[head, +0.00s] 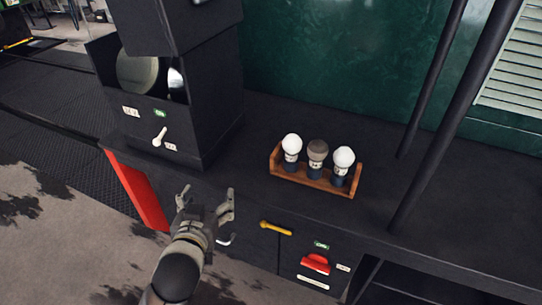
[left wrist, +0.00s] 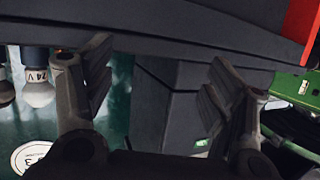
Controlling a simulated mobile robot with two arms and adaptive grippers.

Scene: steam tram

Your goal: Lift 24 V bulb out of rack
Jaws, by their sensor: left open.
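A small wooden rack (head: 317,187) stands on the dark bench, holding three upright bulbs with dark bases. The left one (head: 292,145) and right one (head: 343,158) are white; the middle one (head: 317,151) is grey-brown. Their labels are too small to read in the head view. In the left wrist view, which is upside down, a white bulb labelled 24 V (left wrist: 39,93) shows at the left edge, beside a darker bulb (left wrist: 5,92); it seems to be the rack's left bulb. My left gripper (head: 207,193) is open and empty, left of and in front of the rack, apart from it.
A dark box-like housing (head: 200,110) with a white lever stands left of the rack. Below the bench edge are a yellow handle (head: 275,228) and a red handle (head: 316,264). Dark posts (head: 430,80) rise at the right. The bench between housing and rack is clear.

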